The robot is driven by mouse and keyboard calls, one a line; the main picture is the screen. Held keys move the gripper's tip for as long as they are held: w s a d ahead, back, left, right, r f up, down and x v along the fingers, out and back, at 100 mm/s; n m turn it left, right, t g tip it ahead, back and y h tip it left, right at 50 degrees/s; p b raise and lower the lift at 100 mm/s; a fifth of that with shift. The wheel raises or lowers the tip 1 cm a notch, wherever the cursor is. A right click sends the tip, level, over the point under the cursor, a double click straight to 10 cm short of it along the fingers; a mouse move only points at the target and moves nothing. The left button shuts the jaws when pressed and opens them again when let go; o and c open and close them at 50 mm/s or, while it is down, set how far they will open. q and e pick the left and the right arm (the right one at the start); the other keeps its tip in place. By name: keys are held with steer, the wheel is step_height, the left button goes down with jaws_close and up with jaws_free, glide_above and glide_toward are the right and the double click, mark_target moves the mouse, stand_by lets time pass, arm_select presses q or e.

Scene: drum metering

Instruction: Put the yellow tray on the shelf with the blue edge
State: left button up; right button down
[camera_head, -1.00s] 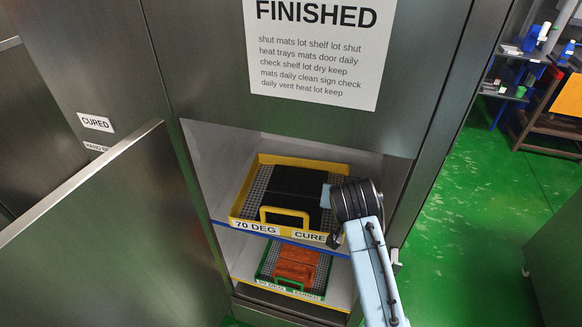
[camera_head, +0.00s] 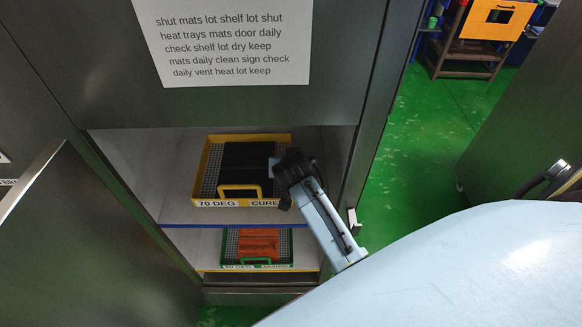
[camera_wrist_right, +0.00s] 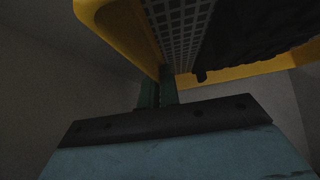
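The yellow tray (camera_head: 207,160) is in the cabinet, over the upper shelf with the blue edge (camera_head: 230,226). It has a grey mesh floor, black mats inside, a yellow front handle and a front label reading "70 DEG". It looks level, a little behind the blue edge; I cannot tell whether it rests fully on the shelf. My right gripper (camera_head: 277,170) is at the tray's right wall. In the right wrist view its dark fingers (camera_wrist_right: 157,92) are close together at the yellow rim (camera_wrist_right: 128,35) and appear shut on it. The fingertips are partly hidden. My left gripper is not in view.
A green tray (camera_head: 232,262) with an orange-red block sits on the lower shelf with a yellow edge. A cabinet door (camera_head: 85,235) stands open at left. The cabinet's right wall is close to my right arm. Green floor (camera_head: 425,140) is free at right.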

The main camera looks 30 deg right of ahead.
steer(key=shift+w+f, duration=0.1)
steer(key=shift+f, duration=0.75)
steer(key=c, duration=1.6)
jaws_free()
steer(key=shift+c, duration=0.2)
steer(key=v, duration=1.2)
steer(key=shift+p, duration=0.4)
